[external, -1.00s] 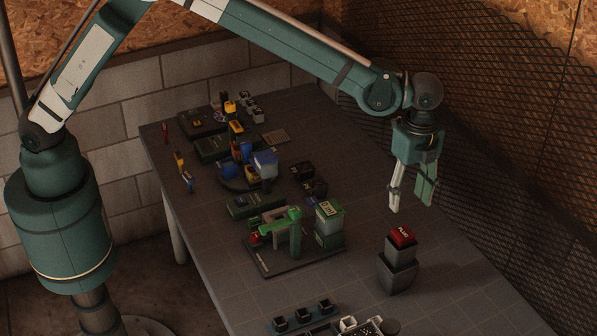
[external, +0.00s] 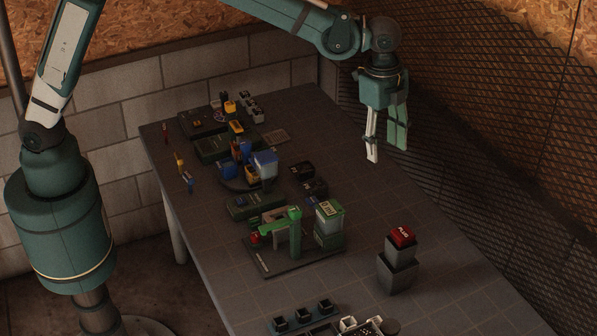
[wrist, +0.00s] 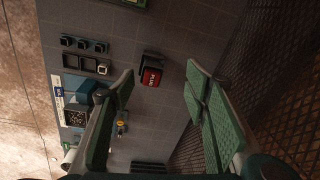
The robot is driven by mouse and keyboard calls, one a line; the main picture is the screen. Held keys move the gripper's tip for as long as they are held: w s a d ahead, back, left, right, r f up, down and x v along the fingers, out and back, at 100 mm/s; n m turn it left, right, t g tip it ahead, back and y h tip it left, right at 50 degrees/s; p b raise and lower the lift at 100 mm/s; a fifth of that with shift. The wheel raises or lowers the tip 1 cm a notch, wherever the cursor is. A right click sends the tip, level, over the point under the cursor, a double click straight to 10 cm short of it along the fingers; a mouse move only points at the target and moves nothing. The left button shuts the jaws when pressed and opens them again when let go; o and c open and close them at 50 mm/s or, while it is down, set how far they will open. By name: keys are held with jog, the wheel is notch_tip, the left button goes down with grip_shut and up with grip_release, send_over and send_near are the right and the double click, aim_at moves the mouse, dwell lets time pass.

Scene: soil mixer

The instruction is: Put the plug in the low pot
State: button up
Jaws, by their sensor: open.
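The plug (external: 402,237) is a red block with white lettering on a grey stepped stand (external: 397,275) at the right of the table. It also shows in the wrist view, upper middle (wrist: 152,77). Several small dark pots stand in a row at the front edge (external: 303,313), and in the wrist view at upper left (wrist: 83,45). I cannot tell which one is the low pot. My gripper (external: 385,155) is open and empty, high above the table, behind and left of the plug in the external view. In the wrist view its fingers (wrist: 160,78) are spread apart.
A green press-like device (external: 292,235) on a dark base stands mid-table, with a green-and-white box (external: 329,222) beside it. Blue and yellow devices stand further back. The right side of the table is mostly clear. A mesh wall (external: 480,120) runs along the right.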

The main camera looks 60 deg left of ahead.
jog(key=s+a+r+n+t, duration=0.1)
jog(key=s+a+r+n, duration=0.1)
jog(key=s+a+r, duration=0.5)
jog(key=s+a+r+n+t, duration=0.1)
jog(key=s+a+r+n, duration=0.2)
jog(key=a, duration=0.8)
jog(key=s+a+r+n+t, duration=0.1)
jog(key=s+a+r+n, duration=0.1)
jog(key=s+a+r, duration=0.5)
jog(key=s+a+f+n+t, duration=0.1)
jog(key=s+a+f+n, duration=0.3)
jog(key=s+a, duration=0.5)
jog(key=s+a+f+n+t, duration=0.2)
jog(key=s+a+f+n, duration=0.2)
jog(key=s+a, duration=0.5)
jog(key=s, duration=0.4)
jog(key=shift+s+a+f, duration=0.25)
jog(key=shift+s+f, duration=0.05)
jog(key=shift+f, duration=0.1)
